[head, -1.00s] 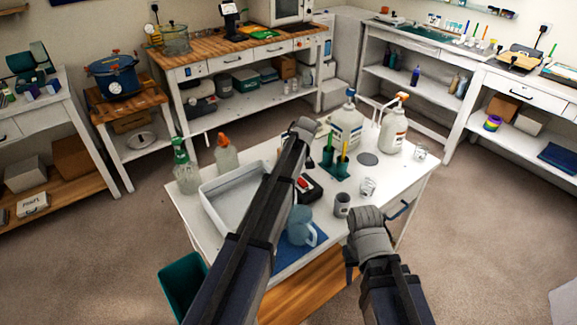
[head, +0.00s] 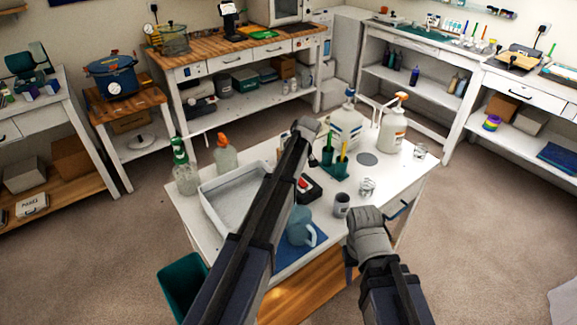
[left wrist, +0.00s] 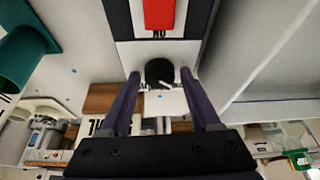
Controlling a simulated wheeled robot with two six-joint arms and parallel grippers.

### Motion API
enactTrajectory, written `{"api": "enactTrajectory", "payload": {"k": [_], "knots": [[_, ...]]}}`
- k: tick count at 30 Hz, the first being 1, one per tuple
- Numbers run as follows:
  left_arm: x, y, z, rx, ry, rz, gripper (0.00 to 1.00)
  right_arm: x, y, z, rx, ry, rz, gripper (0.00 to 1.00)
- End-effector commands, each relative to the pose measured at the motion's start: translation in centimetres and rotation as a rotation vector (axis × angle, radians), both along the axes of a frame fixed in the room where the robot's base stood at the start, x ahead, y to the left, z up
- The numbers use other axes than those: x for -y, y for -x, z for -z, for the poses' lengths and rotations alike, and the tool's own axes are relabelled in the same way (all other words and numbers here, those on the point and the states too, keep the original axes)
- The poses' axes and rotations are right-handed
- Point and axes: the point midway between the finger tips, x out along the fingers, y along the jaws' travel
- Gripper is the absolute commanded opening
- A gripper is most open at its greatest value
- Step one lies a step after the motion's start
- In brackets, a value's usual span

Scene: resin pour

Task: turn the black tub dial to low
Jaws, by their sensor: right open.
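The black dial (left wrist: 160,72) is round with a white pointer line and sits on a white panel in the left wrist view. The pointer slants to the lower right in that picture. My left gripper (left wrist: 161,76) is open, with one finger on each side of the dial; I cannot tell whether they touch it. In the head view my left arm hides this gripper and the dial. My right gripper (head: 350,260) is open and empty by the table's front right side.
The white table (head: 402,178) also holds a white tray (head: 225,203), a blue pitcher (head: 299,227), a grey cup (head: 341,205), a green holder (head: 337,170) and several bottles. Open floor lies right of the table.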

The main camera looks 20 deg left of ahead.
Motion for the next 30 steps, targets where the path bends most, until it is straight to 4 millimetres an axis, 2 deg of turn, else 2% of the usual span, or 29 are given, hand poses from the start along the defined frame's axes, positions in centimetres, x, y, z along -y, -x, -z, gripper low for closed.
{"api": "enactTrajectory", "payload": {"k": [1,3,4,11,17,30], "knots": [[0.0,0.0,0.0,0.001,-0.001,0.000,0.70,0.0,0.0,0.0,0.000,0.000,0.000,0.44],[0.0,0.0,0.0,0.001,0.000,0.000,0.78,0.0,0.0,0.0,0.000,0.000,0.000,0.44],[0.0,-0.1,0.0,0.001,0.000,0.000,0.79,0.0,0.0,0.0,0.000,0.000,0.000,0.44],[0.0,-0.1,-0.1,0.002,-0.001,0.000,0.79,0.0,0.0,-0.1,0.000,0.000,0.000,0.44],[0.2,0.1,-0.9,0.002,-0.001,0.001,0.79,0.0,0.0,-0.9,0.000,0.000,0.000,0.44],[1.9,1.2,-6.2,0.002,-0.001,0.001,0.79,0.0,0.0,-6.2,0.000,0.000,0.000,0.44]]}}
